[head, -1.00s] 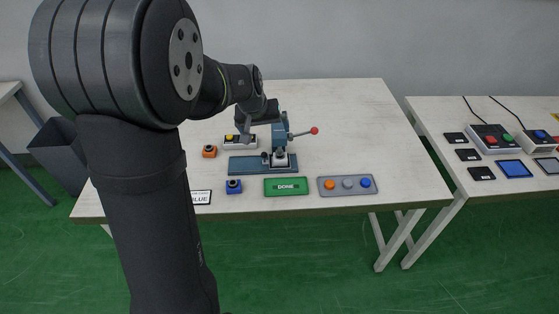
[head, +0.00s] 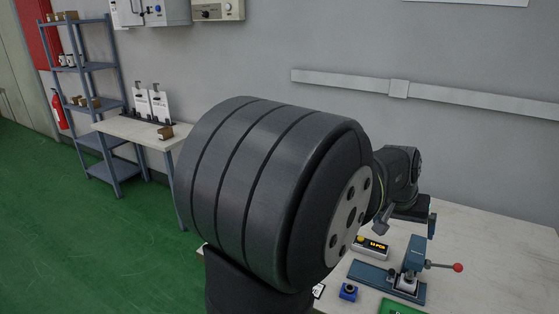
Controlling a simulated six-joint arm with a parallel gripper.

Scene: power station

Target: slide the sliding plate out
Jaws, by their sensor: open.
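The blue-grey hand press (head: 414,258) stands on the table at the lower right of the head view. It has a lever with a red ball (head: 457,267) pointing right. Its long flat base (head: 368,273) reaches left, with a small light metal piece under the press head. I cannot tell the sliding plate apart from this base. My gripper (head: 403,219) is open, above and behind the base, close to the press column in the picture. My arm hides part of it, and I see nothing held.
A yellow-buttoned box with a lit display (head: 372,247) sits behind the base. A blue button block (head: 348,292) and a green plate (head: 398,307) lie in front. A shelf rack (head: 84,62) and a side table (head: 130,128) stand far left. Table right of the press looks clear.

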